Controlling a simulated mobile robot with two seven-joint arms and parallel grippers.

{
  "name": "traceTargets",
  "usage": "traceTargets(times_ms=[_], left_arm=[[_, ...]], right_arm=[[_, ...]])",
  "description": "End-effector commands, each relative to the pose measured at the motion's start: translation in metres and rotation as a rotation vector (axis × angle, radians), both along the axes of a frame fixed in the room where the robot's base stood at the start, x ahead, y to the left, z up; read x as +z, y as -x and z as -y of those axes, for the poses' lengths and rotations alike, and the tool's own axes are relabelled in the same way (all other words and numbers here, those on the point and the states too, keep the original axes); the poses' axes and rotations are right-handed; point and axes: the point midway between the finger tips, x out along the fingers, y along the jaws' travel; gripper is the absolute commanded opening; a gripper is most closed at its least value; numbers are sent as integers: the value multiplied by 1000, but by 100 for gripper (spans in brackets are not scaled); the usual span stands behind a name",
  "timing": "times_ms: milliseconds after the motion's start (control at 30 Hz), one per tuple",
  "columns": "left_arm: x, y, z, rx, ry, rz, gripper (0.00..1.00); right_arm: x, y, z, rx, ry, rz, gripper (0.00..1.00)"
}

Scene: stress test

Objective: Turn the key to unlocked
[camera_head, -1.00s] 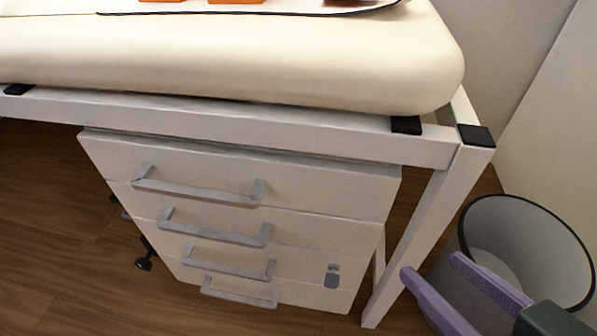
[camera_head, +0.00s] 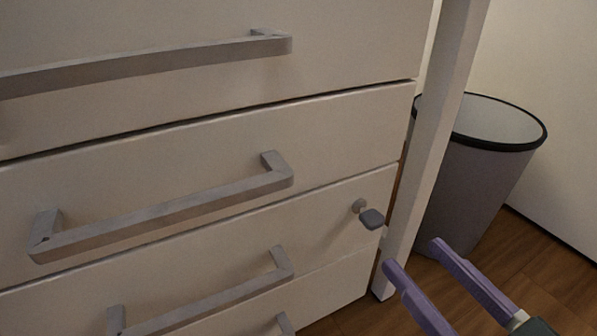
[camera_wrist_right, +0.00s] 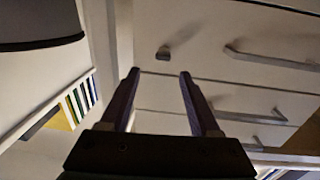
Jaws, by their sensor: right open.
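The key (camera_head: 372,218) has a grey head and sticks out of a round lock (camera_head: 359,205) on the right side of a white drawer front. In the right wrist view the key (camera_wrist_right: 163,53) shows beyond the fingers, between their lines. My right gripper (camera_head: 413,254) has purple fingers and is open and empty. It is apart from the key, below and to its right in the head view. In the right wrist view the open fingers (camera_wrist_right: 160,73) point toward the drawer front. My left gripper is not in view.
The white drawer cabinet (camera_head: 340,125) has long grey bar handles (camera_head: 170,212) left of the key. A white table leg (camera_head: 432,130) stands just right of the cabinet. A grey bin (camera_head: 470,175) stands behind the leg, near the wall.

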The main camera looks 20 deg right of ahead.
Motion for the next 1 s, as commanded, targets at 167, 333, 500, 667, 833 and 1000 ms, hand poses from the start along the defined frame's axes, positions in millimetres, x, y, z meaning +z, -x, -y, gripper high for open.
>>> traceTargets(times_ms=[167, 333, 500, 667, 833, 1000], left_arm=[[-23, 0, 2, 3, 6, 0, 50], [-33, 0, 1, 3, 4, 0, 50], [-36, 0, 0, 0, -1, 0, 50], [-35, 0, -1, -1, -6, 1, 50], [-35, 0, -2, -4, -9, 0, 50], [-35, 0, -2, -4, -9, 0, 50]], right_arm=[[-4, -36, 0, -2, -2, 7, 63], [-3, -59, 0, -1, -2, 4, 63], [-1, -67, 0, -1, 0, -1, 63], [0, -67, 0, -1, 0, -1, 63], [0, -67, 0, -1, 0, -1, 51], [0, -67, 0, -1, 0, -1, 32]])
